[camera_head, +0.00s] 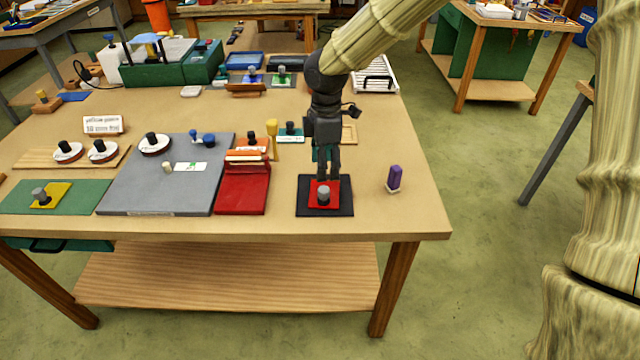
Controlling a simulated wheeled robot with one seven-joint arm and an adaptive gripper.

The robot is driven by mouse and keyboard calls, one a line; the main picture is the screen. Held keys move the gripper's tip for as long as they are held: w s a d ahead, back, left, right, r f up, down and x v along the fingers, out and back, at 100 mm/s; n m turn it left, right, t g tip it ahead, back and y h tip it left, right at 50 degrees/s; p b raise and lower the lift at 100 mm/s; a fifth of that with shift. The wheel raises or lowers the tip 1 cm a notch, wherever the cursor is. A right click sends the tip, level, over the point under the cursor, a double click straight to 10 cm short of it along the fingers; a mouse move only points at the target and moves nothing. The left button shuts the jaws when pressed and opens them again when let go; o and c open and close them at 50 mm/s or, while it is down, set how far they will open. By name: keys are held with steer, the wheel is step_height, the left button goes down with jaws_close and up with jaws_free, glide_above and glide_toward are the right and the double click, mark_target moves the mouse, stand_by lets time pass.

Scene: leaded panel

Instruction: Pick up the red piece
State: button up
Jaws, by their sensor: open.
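The red piece (315,201) is a flat red square with a grey knob (323,194) on top. It lies on a black square mat (341,208) near the front edge of the table. My gripper (328,179) points down right over the back part of the red piece, just behind the knob. Its fingers are open. I cannot tell whether the fingertips touch the piece.
A red tray (240,197) stands left of the black mat, with a grey board (140,190) beyond it. A purple block (394,178) stands to the right. A yellow-handled tool (272,140) is behind on the left. The table's front right corner is clear.

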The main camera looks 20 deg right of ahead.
mark_target(325, 189)
steer(key=shift+f, duration=0.45)
step_height(325, 189, down, 4)
steer(key=shift+f+p, duration=0.1)
steer(key=shift+p, duration=0.35)
steer(key=shift+s+f+p, duration=0.15)
steer(key=shift+f+p, duration=0.2)
steer(key=shift+f, duration=0.15)
steer(key=shift+f+p, duration=0.6)
steer(key=shift+f, duration=1.5)
steer(key=c, duration=1.1)
